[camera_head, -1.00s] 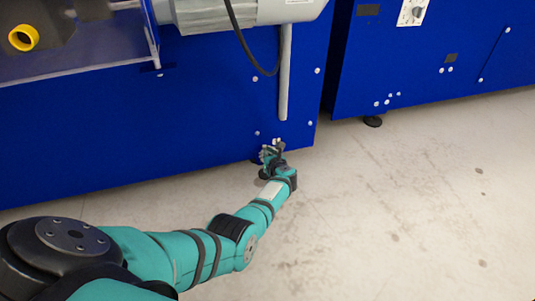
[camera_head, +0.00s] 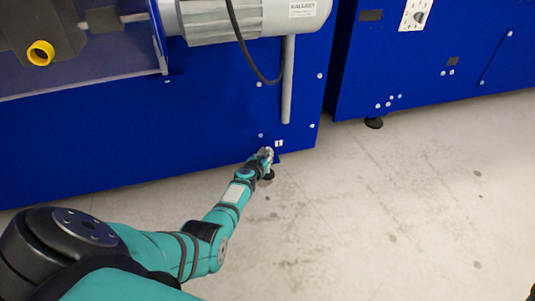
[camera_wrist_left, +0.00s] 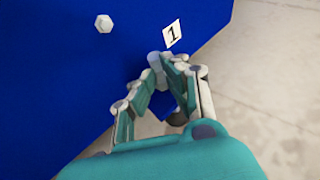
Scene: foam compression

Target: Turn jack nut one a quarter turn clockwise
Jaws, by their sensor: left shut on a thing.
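A white label with a black "1" (camera_wrist_left: 172,34) is on the lower corner of the blue machine (camera_wrist_left: 60,70); it also shows small in the head view (camera_head: 279,143). Just below the label, in the left wrist view, a pale grey-blue nut, jack nut one (camera_wrist_left: 155,59), sits at the tips of my left gripper (camera_wrist_left: 157,72). The fingers close in on it and partly hide it. In the head view my left gripper (camera_head: 267,154) is at the machine's bottom edge, and the nut cannot be made out there. My right gripper is out of view.
A white bolt head (camera_wrist_left: 104,23) sticks out of the panel left of the label. A dark machine foot (camera_head: 268,175) stands beside my gripper. A grey pipe (camera_head: 288,80) and black cable (camera_head: 252,62) hang above. The concrete floor (camera_head: 400,210) to the right is clear.

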